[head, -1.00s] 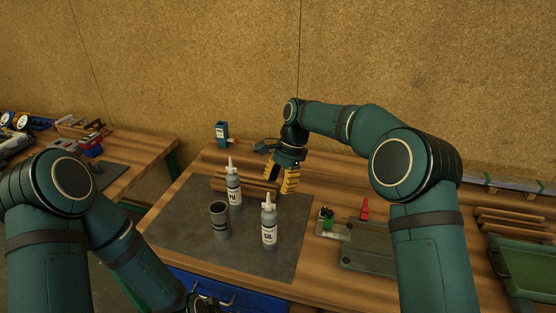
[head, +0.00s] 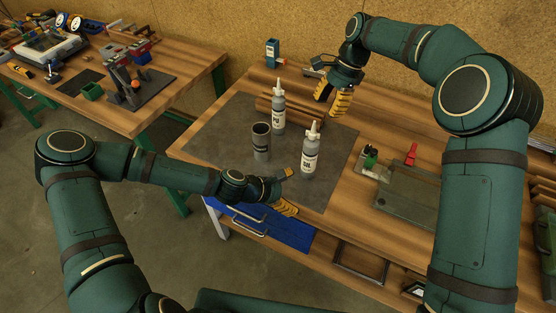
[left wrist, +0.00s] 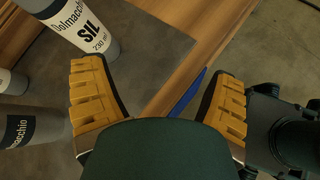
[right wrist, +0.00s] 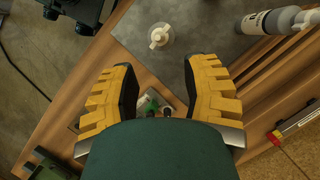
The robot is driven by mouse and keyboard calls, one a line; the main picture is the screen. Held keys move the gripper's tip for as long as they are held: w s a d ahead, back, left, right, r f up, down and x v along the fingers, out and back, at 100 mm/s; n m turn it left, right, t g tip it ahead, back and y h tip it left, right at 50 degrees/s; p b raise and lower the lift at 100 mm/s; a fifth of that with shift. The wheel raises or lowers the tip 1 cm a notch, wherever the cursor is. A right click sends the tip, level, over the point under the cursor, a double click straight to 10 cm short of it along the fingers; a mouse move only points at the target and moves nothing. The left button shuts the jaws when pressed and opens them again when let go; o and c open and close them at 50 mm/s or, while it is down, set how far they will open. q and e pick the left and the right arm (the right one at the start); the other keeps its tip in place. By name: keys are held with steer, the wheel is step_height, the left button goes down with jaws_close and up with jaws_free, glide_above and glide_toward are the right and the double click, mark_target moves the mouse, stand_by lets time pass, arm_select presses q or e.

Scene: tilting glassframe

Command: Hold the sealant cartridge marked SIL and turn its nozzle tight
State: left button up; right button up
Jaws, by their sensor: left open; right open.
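The SIL cartridge (head: 310,160) stands upright on the grey mat, a pale bottle with a white nozzle (head: 313,129) on top. How tightly the nozzle sits cannot be told. My left gripper (head: 291,192) is open and empty, low at the mat's front edge, in front of and left of the cartridge. In the left wrist view the cartridge (left wrist: 80,32) is at upper left, outside the fingers. My right gripper (head: 331,99) is open and empty, behind and above the cartridge. In the right wrist view the nozzle (right wrist: 160,36) shows beyond the fingertips.
A similar bottle (head: 278,112) and a dark grey cup-like cylinder (head: 261,145) stand left of the SIL cartridge. Wooden strips (head: 290,108) lie behind. A green item (head: 370,157), a red tool (head: 411,154) and a flat tray (head: 408,197) lie right. The mat (head: 215,135) is clear at left.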

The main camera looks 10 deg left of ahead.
mark_target(313, 156)
arm_select(q)
steer(key=w+a+r+n+t, duration=0.3)
steer(key=w+a+r+n, duration=0.2)
steer(key=w+n, duration=0.1)
steer(key=shift+h, duration=0.4)
steer(key=x, duration=1.4)
steer(key=shift+w+r, duration=0.1)
steer(key=shift+w, duration=0.05)
steer(key=shift+c, duration=0.4)
jaws_close()
